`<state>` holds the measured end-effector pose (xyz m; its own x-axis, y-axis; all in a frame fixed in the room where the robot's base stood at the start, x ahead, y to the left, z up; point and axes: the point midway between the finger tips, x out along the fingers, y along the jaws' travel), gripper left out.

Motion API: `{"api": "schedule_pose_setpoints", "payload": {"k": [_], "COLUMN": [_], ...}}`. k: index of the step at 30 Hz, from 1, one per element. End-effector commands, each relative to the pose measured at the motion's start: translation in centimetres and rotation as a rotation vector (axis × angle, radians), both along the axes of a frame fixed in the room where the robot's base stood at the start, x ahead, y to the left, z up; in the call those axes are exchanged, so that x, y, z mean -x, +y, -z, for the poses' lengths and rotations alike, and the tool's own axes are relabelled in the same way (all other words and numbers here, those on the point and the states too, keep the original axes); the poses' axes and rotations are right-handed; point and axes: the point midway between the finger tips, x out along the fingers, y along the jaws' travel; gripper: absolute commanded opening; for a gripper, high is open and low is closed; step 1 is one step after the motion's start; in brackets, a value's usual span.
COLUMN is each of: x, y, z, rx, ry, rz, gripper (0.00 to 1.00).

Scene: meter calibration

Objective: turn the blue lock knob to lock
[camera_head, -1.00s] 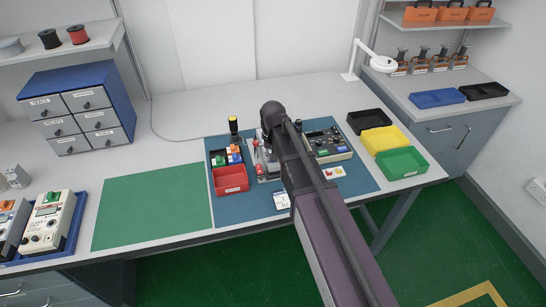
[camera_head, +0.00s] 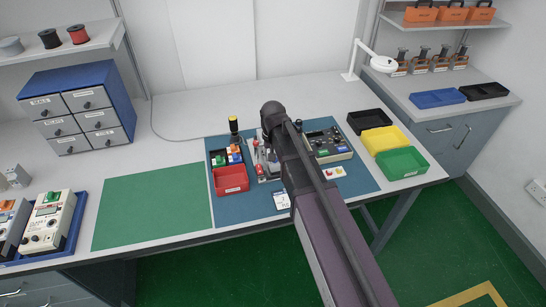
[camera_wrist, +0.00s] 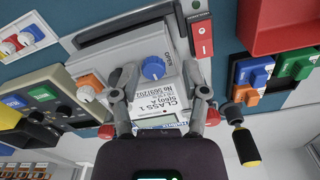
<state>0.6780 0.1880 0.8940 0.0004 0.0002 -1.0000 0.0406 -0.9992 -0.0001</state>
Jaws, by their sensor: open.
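The blue lock knob (camera_wrist: 153,68) sits on the pale face of a meter (camera_wrist: 172,45), above a printed CLASS 1 label and a small display, in the wrist view. My gripper (camera_wrist: 159,93) is open, with one finger on each side of the label, just below the knob in the picture. It holds nothing, and I cannot tell whether the fingers touch the meter. In the head view my arm hides the knob and most of the meter.
A red switch (camera_wrist: 202,36) stands right of the meter. A control box with knobs (camera_head: 327,144) lies to its right in the head view. A red bin (camera_head: 231,180) and small coloured parts are on the left. The green mat (camera_head: 152,212) is clear.

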Motion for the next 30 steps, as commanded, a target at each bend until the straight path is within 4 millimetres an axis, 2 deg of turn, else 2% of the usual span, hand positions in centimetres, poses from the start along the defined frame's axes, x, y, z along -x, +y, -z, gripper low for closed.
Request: {"api": "schedule_pose_setpoints", "payload": {"k": [14, 30], "x": [0.02, -0.01], "y": [-0.07, -0.05], "z": [-0.01, -0.01], "rx": [0.002, 0.001], "ry": [0.000, 0.000], "rz": [-0.071, -0.403], "gripper": [0.62, 0.62]}}
